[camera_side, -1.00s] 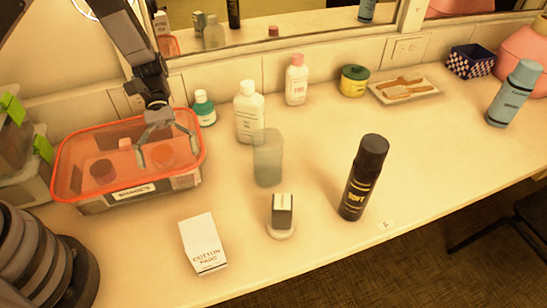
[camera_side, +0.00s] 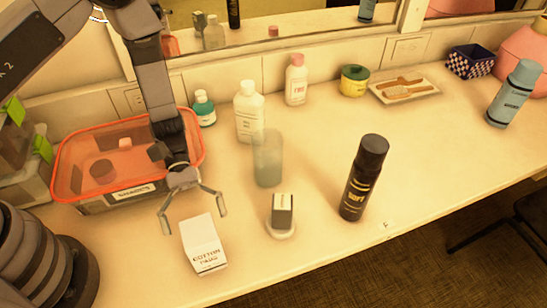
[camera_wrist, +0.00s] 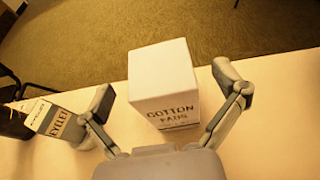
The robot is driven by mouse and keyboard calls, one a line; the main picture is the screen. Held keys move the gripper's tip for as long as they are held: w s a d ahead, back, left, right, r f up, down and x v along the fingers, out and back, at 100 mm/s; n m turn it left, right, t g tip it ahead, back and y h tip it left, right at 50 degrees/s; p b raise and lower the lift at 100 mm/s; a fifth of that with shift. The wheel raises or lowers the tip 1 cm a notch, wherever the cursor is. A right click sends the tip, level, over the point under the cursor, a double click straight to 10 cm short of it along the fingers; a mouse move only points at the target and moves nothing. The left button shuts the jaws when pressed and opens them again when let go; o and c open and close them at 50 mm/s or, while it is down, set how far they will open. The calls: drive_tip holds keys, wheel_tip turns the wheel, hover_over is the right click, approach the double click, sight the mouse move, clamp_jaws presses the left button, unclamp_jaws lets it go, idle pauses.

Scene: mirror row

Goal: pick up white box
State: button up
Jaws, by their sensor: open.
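The white box (camera_side: 204,244), printed with cotton pads lettering, stands on the counter near its front edge in the side view. In the wrist view the white box (camera_wrist: 163,84) shows ahead, between the two fingers in the picture. My gripper (camera_side: 193,223) is open and empty, just behind and above the box. Its fingers (camera_wrist: 168,88) are spread wide on either side of the box in the wrist view; I cannot see contact.
A small dark-and-white box on a round base (camera_side: 282,215) stands right of the white box. A red-rimmed bin (camera_side: 75,196) is behind left. The counter's front edge is close.

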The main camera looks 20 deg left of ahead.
drive_tip(key=shift+x, duration=0.95)
drive_tip(key=shift+c, duration=0.2)
drive_tip(key=c, duration=1.3)
